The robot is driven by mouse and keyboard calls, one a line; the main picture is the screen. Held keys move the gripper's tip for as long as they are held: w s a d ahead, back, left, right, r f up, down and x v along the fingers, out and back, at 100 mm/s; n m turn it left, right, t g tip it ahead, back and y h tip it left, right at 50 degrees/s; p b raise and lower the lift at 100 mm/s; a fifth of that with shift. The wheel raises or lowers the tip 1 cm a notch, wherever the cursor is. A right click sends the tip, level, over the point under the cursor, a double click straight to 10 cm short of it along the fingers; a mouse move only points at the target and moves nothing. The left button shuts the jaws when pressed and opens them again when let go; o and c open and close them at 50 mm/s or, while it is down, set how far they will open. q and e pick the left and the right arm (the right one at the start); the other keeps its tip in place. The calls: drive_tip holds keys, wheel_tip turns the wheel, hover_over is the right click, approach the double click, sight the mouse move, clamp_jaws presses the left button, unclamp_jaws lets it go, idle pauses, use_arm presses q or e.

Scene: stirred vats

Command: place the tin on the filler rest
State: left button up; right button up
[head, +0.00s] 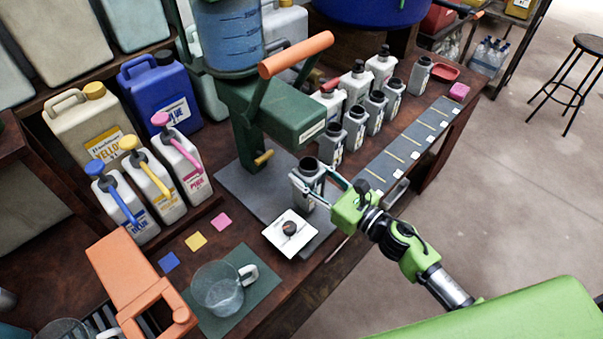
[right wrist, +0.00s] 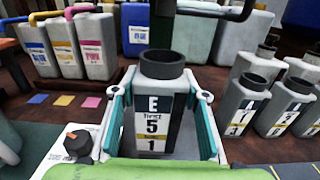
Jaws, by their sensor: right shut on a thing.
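A grey tin (head: 306,186) with an open black neck is upright between the fingers of my right gripper (head: 322,188). In the right wrist view the tin (right wrist: 160,112) shows a white label with "E", "5" and "1", and the gripper's teal fingers (right wrist: 163,118) close on both its sides. The green filler (head: 262,113) has a clear tank of blue liquid and an orange lever. A grey plate (head: 243,190) lies under it, apparently the filler rest. The tin appears over the plate's right part; I cannot tell whether it touches. My left gripper is not in view.
A white square pad with a black knob (head: 289,231) is in front of the tin. Several grey tins (head: 355,128) stand right of the filler. White jugs (head: 153,187), a glass jug (head: 218,288) and an orange device (head: 135,275) are at left. The marked strip (head: 400,155) is clear.

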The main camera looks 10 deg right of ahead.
drive_tip(key=shift+x, duration=1.15)
drive_tip(key=shift+w+f, duration=0.1)
drive_tip(key=shift+f, duration=0.1)
drive_tip(key=shift+f+b, duration=1.25)
drive_tip(key=shift+f, duration=0.35)
drive_tip(key=shift+f, duration=0.15)
drive_tip(key=o, duration=1.1)
drive_tip(key=shift+o, duration=0.2)
